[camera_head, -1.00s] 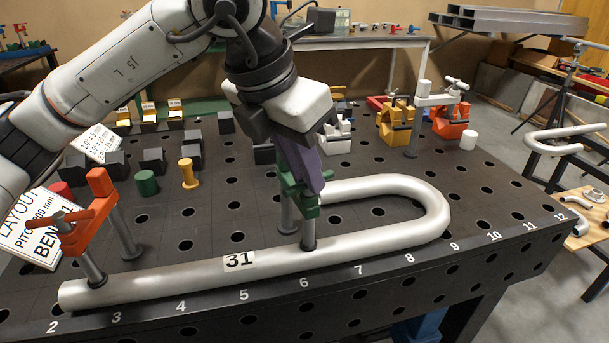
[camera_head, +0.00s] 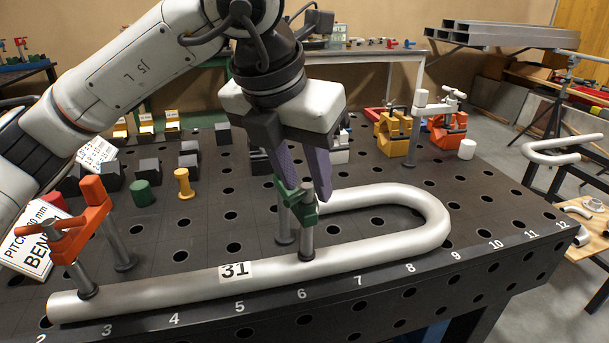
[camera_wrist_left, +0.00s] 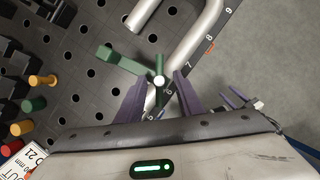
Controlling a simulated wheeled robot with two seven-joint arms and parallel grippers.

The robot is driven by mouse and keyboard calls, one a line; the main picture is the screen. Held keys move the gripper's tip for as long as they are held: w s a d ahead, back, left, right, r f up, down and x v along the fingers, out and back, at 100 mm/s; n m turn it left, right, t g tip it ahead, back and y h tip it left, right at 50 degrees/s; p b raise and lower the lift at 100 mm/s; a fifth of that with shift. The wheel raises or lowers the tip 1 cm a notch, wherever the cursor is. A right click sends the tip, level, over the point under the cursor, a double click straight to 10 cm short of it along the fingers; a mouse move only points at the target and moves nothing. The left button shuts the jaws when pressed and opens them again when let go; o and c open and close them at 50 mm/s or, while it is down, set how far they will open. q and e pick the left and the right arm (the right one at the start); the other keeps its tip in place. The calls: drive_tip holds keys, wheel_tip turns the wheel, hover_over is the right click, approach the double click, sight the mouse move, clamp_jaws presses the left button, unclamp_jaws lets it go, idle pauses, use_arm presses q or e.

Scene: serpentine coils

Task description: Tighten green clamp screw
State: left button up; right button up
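The green clamp (camera_head: 292,201) stands on the black table, its spindle down on the silver U-shaped pipe (camera_head: 365,255) marked 31. The clamp's screw (camera_head: 307,236) touches the pipe near number 6. My left gripper (camera_head: 308,192) points down at the clamp top, its two purple fingers apart, one on each side of the screw head. In the left wrist view, the green arm (camera_wrist_left: 118,58) and pale screw top (camera_wrist_left: 159,81) show between and just beyond the open fingers (camera_wrist_left: 157,78). I cannot tell whether a finger touches the screw. My right gripper is out of view.
An orange clamp (camera_head: 90,222) holds the pipe's left end. Green (camera_head: 142,194) and yellow (camera_head: 184,184) pegs and dark blocks stand behind. Yellow (camera_head: 393,134) and orange (camera_head: 448,137) clamps stand at the back right. The table is clear inside the pipe's bend.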

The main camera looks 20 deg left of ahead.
use_arm(q)
drive_tip(key=d+v, duration=0.1)
drive_tip(key=v, duration=0.9)
drive_tip(key=shift+a+r, duration=0.2)
drive_tip(key=shift+a, duration=0.25)
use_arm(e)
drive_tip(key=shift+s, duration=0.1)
use_arm(q)
drive_tip(key=shift+p, duration=0.35)
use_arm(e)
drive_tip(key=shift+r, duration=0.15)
use_arm(q)
drive_tip(key=shift+n+y, duration=0.3)
drive_tip(key=shift+n, duration=0.4)
drive_tip(key=p+x, duration=0.4)
drive_tip(key=x, duration=0.1)
drive_tip(key=p+x, duration=0.4)
drive_tip(key=x, duration=0.1)
drive_tip(key=shift+d+f+p, duration=0.2)
drive_tip(key=shift+d+p, duration=0.05)
drive_tip(key=shift+p, duration=0.05)
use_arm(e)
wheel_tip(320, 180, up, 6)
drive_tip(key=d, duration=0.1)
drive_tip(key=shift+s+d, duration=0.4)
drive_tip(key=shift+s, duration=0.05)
